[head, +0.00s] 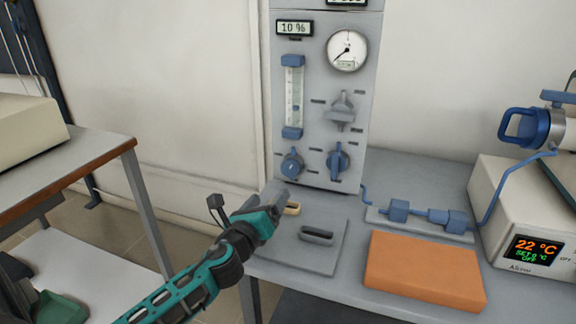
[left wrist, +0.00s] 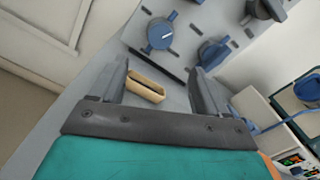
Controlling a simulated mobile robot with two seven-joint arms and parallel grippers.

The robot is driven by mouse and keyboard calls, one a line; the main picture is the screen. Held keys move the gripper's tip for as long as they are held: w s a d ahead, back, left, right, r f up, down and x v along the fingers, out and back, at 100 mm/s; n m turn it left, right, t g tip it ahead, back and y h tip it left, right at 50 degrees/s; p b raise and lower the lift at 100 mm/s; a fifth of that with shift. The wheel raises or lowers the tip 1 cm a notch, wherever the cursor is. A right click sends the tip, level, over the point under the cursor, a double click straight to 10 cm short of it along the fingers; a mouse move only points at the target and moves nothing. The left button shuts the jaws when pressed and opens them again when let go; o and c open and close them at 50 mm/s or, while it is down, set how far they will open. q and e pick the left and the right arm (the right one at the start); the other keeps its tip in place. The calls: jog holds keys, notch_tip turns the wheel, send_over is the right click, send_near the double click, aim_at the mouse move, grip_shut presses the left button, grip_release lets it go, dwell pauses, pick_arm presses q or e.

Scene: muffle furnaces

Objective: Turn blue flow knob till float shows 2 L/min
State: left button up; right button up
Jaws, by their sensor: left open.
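The flow meter (head: 293,97) is a clear vertical tube with blue ends on the grey panel (head: 315,150). Its float and scale are too small to read. A round blue knob (head: 291,163) with a white mark sits just below the tube; it also shows in the left wrist view (left wrist: 161,35). A second blue knob (head: 338,161) with a bar grip is to its right. My left gripper (head: 277,190) is open and empty, below and in front of the round knob, apart from it. In the wrist view its fingers (left wrist: 160,75) point towards the panel. My right gripper is not in view.
A tan handle (head: 292,208) and a dark handle (head: 317,235) lie low at the bench front, near my gripper. An orange block (head: 424,270), blue fittings (head: 398,211) and a white heater unit (head: 525,220) stand to the right. A gauge (head: 347,50) is above.

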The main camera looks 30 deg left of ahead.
aim_at(288, 170)
pick_arm(q)
jog(key=m, duration=0.3)
jog(key=shift+w+b, duration=0.15)
jog(key=shift+b, duration=0.2)
jog(key=shift+w+m, duration=0.25)
jog(key=shift+m, duration=0.25)
jog(key=b+x, duration=0.2)
jog(key=x, duration=1)
jog(key=shift+w, duration=0.25)
